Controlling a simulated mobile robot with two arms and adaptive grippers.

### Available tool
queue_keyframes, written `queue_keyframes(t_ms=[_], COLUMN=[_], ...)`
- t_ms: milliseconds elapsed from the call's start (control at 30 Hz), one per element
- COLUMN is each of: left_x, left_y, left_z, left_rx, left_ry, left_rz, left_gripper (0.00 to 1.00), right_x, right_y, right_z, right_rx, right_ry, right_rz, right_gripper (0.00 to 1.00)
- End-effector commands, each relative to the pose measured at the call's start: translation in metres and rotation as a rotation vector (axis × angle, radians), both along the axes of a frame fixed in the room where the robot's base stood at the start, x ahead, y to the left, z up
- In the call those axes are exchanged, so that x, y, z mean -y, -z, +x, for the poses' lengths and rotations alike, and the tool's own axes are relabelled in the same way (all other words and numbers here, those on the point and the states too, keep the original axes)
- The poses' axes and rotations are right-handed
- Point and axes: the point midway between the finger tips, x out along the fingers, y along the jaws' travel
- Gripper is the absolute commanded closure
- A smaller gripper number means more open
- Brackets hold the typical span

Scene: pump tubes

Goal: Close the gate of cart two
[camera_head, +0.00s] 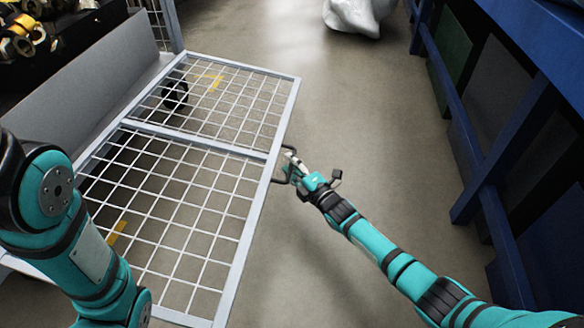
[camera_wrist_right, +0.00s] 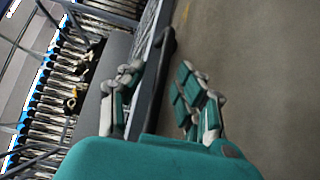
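The gate (camera_head: 200,145) is a grey framed wire-mesh panel, swung out from the cart (camera_head: 85,85) at the left of the head view. A dark handle (camera_head: 276,180) sticks out from the gate's right edge. My right gripper (camera_head: 292,168) is at this handle. In the right wrist view my right gripper (camera_wrist_right: 163,82) has its fingers apart, with a dark bar (camera_wrist_right: 155,85) between them, closer to the left finger. Contact with the bar cannot be made out. My left arm shows at lower left, but its gripper is out of view. No cart number is readable.
Yellow and black parts (camera_head: 22,28) lie on the cart's dark shelf at upper left. A blue rack (camera_head: 490,165) runs along the right side. A whitish wrapped object (camera_head: 355,15) stands on the floor at the back. The grey floor between gate and rack is clear.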

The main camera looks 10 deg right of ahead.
Motion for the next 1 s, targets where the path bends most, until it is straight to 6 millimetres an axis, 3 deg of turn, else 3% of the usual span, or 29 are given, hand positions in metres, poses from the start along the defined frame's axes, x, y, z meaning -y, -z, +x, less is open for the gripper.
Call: queue_keyframes(t_ms=[167, 400, 1000], left_x=[0.0001, 0.0001, -0.0002], left_y=[-0.0005, -0.0004, -0.0079], left_z=[-0.0001, -0.0001, 0.0002], left_rx=[0.0, 0.0, 0.0], left_ry=[0.0, 0.0, 0.0], left_rz=[0.0, 0.0, 0.0], left_gripper=[1.0, 1.0, 1.0], right_x=[-0.0002, -0.0002, -0.0002], right_y=[-0.0002, -0.0001, -0.0077], right_z=[-0.0003, -0.0005, -0.0005], right_rx=[0.0, 0.0, 0.0], right_ry=[0.0, 0.0, -0.001], right_rz=[0.0, 0.001, -0.006], right_gripper=[0.68, 1.0, 1.0])
